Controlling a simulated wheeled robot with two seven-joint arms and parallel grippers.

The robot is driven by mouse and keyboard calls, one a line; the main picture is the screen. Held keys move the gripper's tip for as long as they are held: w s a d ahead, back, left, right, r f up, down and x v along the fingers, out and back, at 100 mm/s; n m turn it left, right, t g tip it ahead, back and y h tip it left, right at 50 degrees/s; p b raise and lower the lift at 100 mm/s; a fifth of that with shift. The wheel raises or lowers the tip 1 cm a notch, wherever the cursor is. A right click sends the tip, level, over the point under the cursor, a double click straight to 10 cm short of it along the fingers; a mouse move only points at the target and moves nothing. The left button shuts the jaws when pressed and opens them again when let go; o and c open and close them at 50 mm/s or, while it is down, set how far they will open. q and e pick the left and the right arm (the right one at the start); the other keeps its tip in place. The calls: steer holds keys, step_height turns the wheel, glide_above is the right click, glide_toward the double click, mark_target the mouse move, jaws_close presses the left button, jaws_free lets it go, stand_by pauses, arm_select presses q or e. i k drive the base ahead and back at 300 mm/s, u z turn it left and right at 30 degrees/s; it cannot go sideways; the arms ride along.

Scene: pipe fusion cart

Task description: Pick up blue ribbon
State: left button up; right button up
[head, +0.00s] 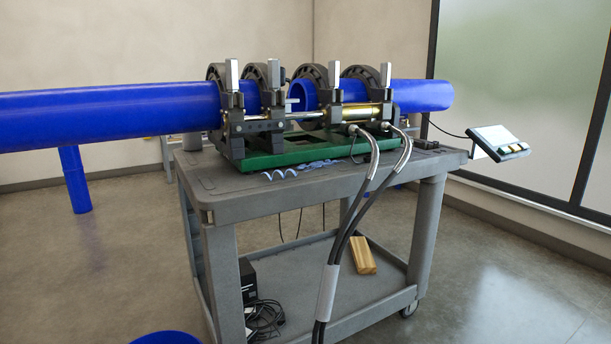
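A curled light-blue ribbon (283,173) lies on the grey cart's top (240,188), near its front edge and just in front of the green base of the clamp machine. Its left part forms open loops, and its right part looks flatter and bunched against the green base (262,157). Neither of my grippers is in the head view.
Blue pipes (110,112) run through the black clamps (335,90) above the ribbon. Two hoses (364,195) hang over the cart's front edge, right of the ribbon. The lower shelf holds a wooden block (362,255) and a black box (247,278). The cart's front-left top is bare.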

mark_target(291, 170)
steer(key=u, duration=1.7)
steer(key=i, duration=1)
steer(key=z, duration=0.55)
